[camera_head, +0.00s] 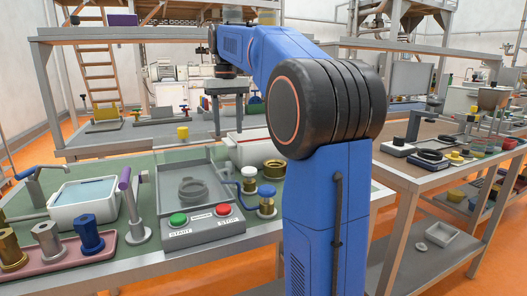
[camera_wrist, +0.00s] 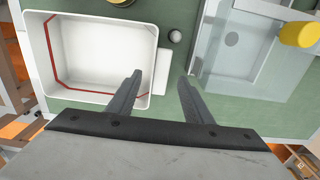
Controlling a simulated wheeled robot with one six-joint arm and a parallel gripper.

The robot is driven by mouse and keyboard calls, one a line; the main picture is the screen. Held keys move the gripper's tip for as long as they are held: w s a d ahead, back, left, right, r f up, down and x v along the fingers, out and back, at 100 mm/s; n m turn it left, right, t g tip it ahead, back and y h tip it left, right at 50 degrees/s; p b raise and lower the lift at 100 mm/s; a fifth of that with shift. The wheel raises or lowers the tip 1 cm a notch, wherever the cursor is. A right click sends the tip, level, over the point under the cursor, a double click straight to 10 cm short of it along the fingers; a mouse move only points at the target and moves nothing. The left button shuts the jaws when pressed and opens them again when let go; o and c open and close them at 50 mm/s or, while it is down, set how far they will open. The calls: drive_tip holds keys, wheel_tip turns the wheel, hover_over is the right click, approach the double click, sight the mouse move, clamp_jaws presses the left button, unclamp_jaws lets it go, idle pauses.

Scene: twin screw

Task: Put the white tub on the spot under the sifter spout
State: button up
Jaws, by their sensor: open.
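A white rectangular tub (camera_wrist: 95,100) with a red line around its inside shows at left in the wrist view. A small white tab (camera_wrist: 163,72) projects from its right side. In the head view a white box (camera_head: 245,150) behind my arm looks like this tub, partly hidden. My gripper (camera_wrist: 162,80) is open and empty. In the picture its left finger overlaps the tub's right wall and its right finger lies right of the tab. I cannot tell their height. In the head view my gripper (camera_head: 229,112) points down above the bench. I cannot make out the sifter spout or spot.
A clear case (camera_head: 190,168) stands left of the white box, behind a start/stop panel (camera_head: 203,225). A brass ring (camera_head: 274,169) and brass valves are nearby. Another basin (camera_head: 84,198) and a pink tray with several posts are at left.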

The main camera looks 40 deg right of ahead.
sight(229, 141)
drive_tip(key=shift+f, duration=2.75)
drive_tip(key=shift+c, duration=0.7)
clamp_jaws()
